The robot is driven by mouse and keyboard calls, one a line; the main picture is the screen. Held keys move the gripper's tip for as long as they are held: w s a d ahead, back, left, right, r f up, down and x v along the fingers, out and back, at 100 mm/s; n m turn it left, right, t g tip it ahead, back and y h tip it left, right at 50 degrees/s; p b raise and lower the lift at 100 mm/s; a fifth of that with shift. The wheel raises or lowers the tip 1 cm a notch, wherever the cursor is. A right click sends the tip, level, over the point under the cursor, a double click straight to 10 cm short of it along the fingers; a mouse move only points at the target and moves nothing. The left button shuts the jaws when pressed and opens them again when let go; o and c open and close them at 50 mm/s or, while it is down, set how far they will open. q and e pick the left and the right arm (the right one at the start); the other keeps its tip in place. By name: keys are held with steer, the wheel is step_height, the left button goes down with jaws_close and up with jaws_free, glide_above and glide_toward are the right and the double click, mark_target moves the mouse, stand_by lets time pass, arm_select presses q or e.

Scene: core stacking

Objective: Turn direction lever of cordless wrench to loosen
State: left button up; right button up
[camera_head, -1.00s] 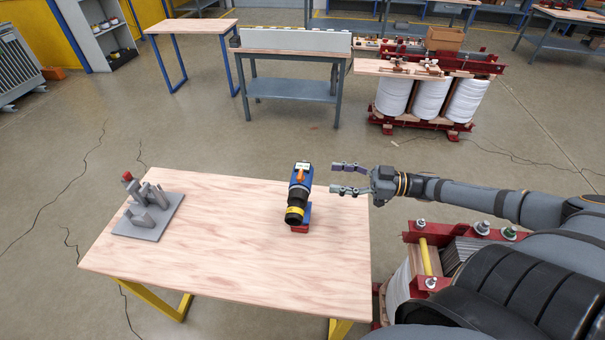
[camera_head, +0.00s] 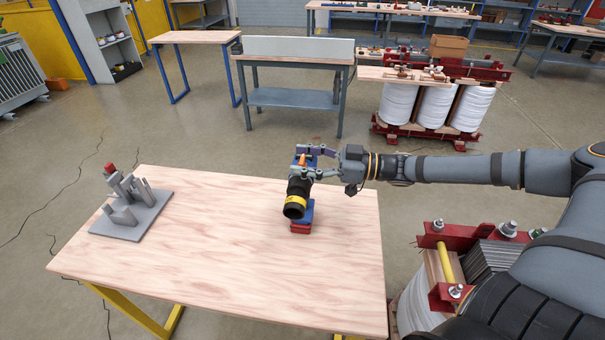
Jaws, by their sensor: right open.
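The cordless wrench (camera_head: 297,197) stands near the back middle of the wooden table (camera_head: 215,265). It has a black body with a yellow ring and a blue and red base. A small orange part, which looks like the direction lever (camera_head: 302,159), shows near its top. My right gripper (camera_head: 304,161) reaches in from the right with its fingers apart around the top of the wrench, near the orange part. The fingers partly cover the wrench's upper part, and I cannot tell whether they touch it. My left gripper is not in view.
A grey stand (camera_head: 131,215) with several upright posts and a red tip sits at the table's left. The table's front and middle are clear. A red-framed transformer with white coils (camera_head: 436,105) stands behind to the right. Another red frame (camera_head: 470,240) is beside the table's right edge.

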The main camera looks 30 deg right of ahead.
steer(key=shift+w+a, duration=0.15)
steer(key=shift+a, duration=0.05)
steer(key=shift+c, duration=0.5)
steer(key=c, duration=1.1)
steer(key=shift+r+m+t+h+p, duration=0.2)
steer(key=shift+m+t+h+p, duration=0.15)
steer(key=shift+p, duration=0.2)
steer(key=m+t+h+p, duration=0.2)
steer(key=m+h+p, duration=0.1)
steer(key=p, duration=0.2)
steer(key=m+t+h+p, duration=0.3)
steer(key=h+p, duration=0.1)
steer(key=p, duration=0.1)
steer(key=shift+r+t+h+p, duration=0.15)
steer(key=shift+t+h+p, duration=0.1)
steer(key=shift+t+p, duration=0.1)
steer(key=shift+f+m+t+h+p, duration=0.3)
steer(key=shift+m+h+p, duration=0.45)
steer(key=shift+h+p, duration=0.5)
steer(key=o, duration=1.2)
